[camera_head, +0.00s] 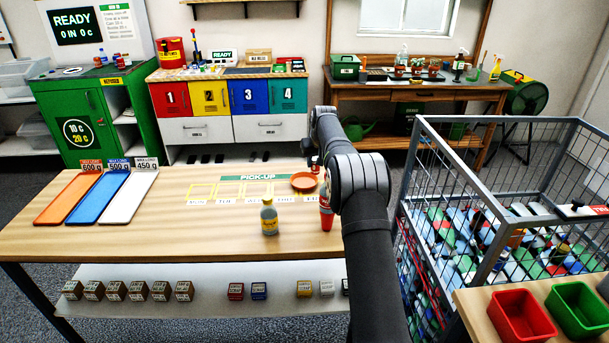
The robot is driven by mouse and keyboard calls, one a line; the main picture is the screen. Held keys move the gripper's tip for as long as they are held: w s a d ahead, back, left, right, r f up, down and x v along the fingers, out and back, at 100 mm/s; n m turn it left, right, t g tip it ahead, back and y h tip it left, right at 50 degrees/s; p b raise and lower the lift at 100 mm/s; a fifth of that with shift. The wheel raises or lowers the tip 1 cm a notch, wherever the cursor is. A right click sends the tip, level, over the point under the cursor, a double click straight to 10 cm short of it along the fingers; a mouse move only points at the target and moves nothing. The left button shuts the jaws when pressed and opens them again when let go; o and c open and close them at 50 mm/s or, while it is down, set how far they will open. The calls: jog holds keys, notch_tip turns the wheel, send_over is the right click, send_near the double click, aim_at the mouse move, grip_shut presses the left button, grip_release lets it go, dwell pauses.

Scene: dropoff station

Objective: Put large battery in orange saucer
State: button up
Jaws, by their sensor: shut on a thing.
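The orange saucer (304,183) lies on the wooden table near its back edge, just right of the pick-up strip. My gripper (314,163) hangs down from the end of my arm, just above and slightly right of the saucer. It is shut on a small dark and reddish thing (315,169), which I take to be the large battery. My arm and gripper hide most of it. I see nothing lying in the visible part of the saucer.
Orange, blue and white trays (127,196) lie at left. A wire cage (480,170) stands right of my arm. The table's left middle is clear.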

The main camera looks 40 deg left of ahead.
jog(key=shift+s+a+f, duration=0.2)
jog(key=shift+a+f, duration=0.45)
jog(key=shift+f, duration=0.45)
jog(key=shift+s+a+f, duration=0.25)
jog(key=shift+a+f, duration=0.45)
jog(key=shift+f, duration=0.35)
jog(key=shift+s+a+f, duration=0.2)
jog(key=shift+a+f, duration=0.45)
jog(key=shift+f, duration=0.45)
jog(key=shift+f, duration=0.3)
jog(key=o, duration=1.1)
jog(key=shift+c, duration=0.2)
jog(key=shift+r, duration=0.25)
jog(key=v, duration=1.2)
